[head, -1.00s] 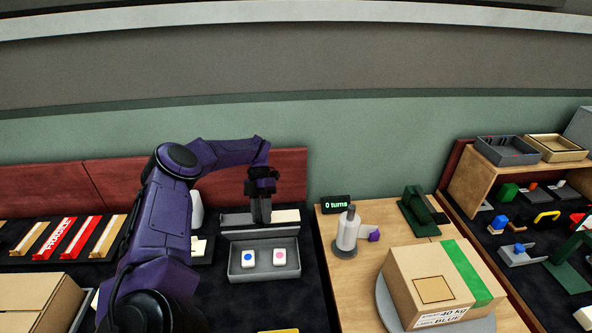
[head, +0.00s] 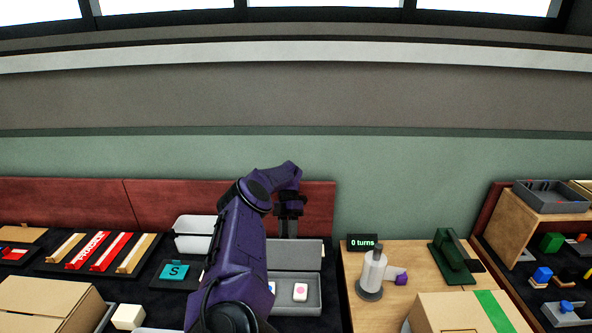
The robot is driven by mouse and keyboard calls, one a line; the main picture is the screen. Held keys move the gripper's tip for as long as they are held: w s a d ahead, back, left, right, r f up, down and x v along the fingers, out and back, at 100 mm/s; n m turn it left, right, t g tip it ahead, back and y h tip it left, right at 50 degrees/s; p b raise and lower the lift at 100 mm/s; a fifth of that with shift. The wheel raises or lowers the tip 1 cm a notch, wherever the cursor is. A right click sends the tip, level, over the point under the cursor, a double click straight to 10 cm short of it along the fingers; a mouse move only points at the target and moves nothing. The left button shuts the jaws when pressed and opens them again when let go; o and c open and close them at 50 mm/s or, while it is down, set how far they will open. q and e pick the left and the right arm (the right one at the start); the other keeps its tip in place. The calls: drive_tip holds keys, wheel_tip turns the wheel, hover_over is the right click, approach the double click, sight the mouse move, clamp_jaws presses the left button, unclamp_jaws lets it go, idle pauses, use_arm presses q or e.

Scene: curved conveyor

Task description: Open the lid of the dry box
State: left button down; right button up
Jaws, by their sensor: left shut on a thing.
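The dry box (head: 313,303) is a grey tray-like box on the dark mat at the lower middle. Its grey lid (head: 305,256) stands raised along the back edge. Inside the box is a white block with a pink dot (head: 300,292); a second white block is mostly hidden by my left arm. My left gripper (head: 290,225) is at the top edge of the lid and shut on it; the exact contact is small and dark. The left part of the box is behind my arm. My right gripper is not in view.
A white bin (head: 193,234) and a teal block marked S (head: 173,271) lie left of my arm. A wooden table to the right carries a grey-white device with a purple knob (head: 402,279), a "0 turns" display (head: 362,242) and a cardboard box (head: 470,312).

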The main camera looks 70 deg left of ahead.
use_arm(q)
drive_tip(key=shift+s+a+f, duration=0.15)
drive_tip(key=shift+s+f, duration=0.2)
drive_tip(key=shift+s, duration=0.1)
drive_tip(key=c, duration=0.9)
unclamp_jaws()
drive_tip(key=shift+o, duration=0.8)
drive_tip(key=shift+s+a+f, duration=0.1)
drive_tip(key=shift+a, duration=0.05)
drive_tip(key=shift+w, duration=0.2)
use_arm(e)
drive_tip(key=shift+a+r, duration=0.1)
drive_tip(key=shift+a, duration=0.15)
use_arm(q)
drive_tip(key=shift+w, duration=0.1)
